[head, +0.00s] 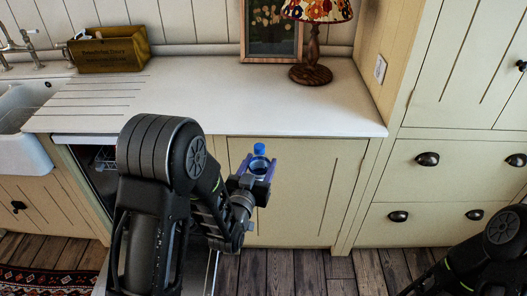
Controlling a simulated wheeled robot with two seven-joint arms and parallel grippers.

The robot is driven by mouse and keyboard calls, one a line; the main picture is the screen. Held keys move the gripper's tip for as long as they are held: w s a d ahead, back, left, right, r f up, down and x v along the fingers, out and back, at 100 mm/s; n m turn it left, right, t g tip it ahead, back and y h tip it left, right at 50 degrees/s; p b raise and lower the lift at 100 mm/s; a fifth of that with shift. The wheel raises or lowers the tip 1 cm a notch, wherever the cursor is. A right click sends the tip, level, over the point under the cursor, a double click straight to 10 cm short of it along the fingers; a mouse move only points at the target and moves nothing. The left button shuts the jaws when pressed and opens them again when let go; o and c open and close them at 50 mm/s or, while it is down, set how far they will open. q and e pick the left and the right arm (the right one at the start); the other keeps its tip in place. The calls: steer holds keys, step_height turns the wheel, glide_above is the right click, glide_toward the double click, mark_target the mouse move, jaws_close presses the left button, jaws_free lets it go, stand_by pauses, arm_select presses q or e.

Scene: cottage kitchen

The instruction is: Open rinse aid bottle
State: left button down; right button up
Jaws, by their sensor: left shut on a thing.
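The rinse aid bottle (259,164) is small and blue, with a lighter blue cap (259,149) on top. It stands roughly upright in my left gripper (258,172), in front of the cream cabinet below the worktop. The gripper is shut on the bottle's body, and the cap sticks up above the fingers. The lower part of the bottle is hidden by the gripper. Only dark links of my right arm show at the lower right, and its gripper is out of the picture.
A white worktop (240,100) runs behind the bottle, mostly bare. It holds a lamp (311,58), a framed picture (271,35) and a yellow-brown box (108,52). A white sink (22,130) is at left. An open dishwasher (104,160) is partly hidden behind my left arm.

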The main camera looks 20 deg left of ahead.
arm_select(q)
steer(key=shift+s+d+f+h, duration=0.2)
steer(key=shift+s+f+h, duration=0.1)
steer(key=shift+s+d+r+m+h, duration=0.25)
steer(key=shift+d+r+m+h, duration=0.05)
steer(key=shift+d+r+m, duration=0.1)
steer(key=s+d+f+m+g+h, duration=0.2)
steer(key=s+d+f+m+h, duration=0.1)
steer(key=s+d+h, duration=0.1)
steer(key=s+d+f+m+g+h, duration=0.2)
steer(key=s+d+f+m+h, duration=0.1)
steer(key=d, duration=0.6)
steer(key=s+m+h, duration=0.1)
steer(key=s+h, duration=0.1)
steer(key=h, duration=0.1)
steer(key=shift+d, duration=0.3)
arm_select(e)
steer(key=shift+o, duration=0.2)
